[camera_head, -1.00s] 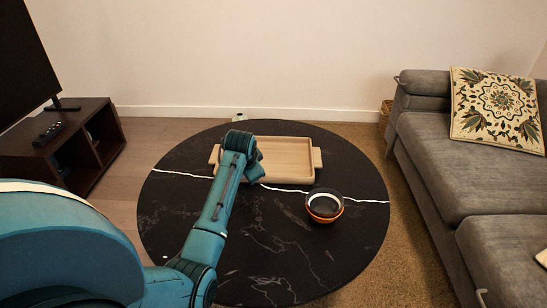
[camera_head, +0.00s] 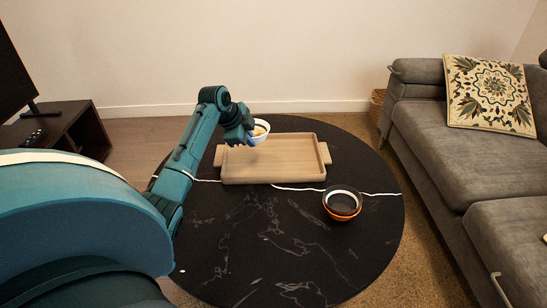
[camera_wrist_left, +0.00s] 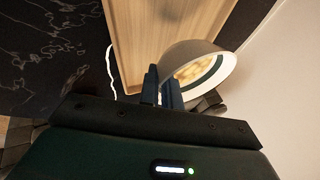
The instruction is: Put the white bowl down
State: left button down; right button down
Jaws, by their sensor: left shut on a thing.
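The white bowl (camera_head: 265,126) is held by my left gripper (camera_head: 251,138) at the far left part of the wooden tray (camera_head: 275,180), near its back edge. The gripper is shut on the bowl's wall. In the left wrist view the fingers (camera_wrist_left: 161,84) pinch the bowl (camera_wrist_left: 190,52), which looks tilted there and has yellowish contents. The tray (camera_wrist_left: 150,35) lies beside and beyond it in that view. I cannot tell how high the bowl is above the tray or table. My right gripper is not in view.
A dark bowl and an orange bowl (camera_head: 343,214) sit stacked on the round black table (camera_head: 290,245), right of the tray. The table's front is clear. A grey sofa (camera_head: 440,130) stands at the right, a dark TV stand (camera_head: 75,132) at the left.

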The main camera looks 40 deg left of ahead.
pick_arm(q)
jog(key=shift+f, duration=0.35)
notch_tip(320, 180, down, 4)
jog(key=shift+f+b, duration=0.1)
jog(key=shift+b, duration=0.95)
jog(key=shift+f, duration=0.25)
notch_tip(320, 180, down, 4)
jog(key=shift+r+b, duration=0.1)
jog(key=shift+b, duration=0.85)
jog(key=shift+f, duration=0.4)
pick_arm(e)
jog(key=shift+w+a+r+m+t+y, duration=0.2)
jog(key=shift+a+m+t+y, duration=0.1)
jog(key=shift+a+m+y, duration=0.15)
pick_arm(q)
jog(key=c, duration=1.6)
grip_release()
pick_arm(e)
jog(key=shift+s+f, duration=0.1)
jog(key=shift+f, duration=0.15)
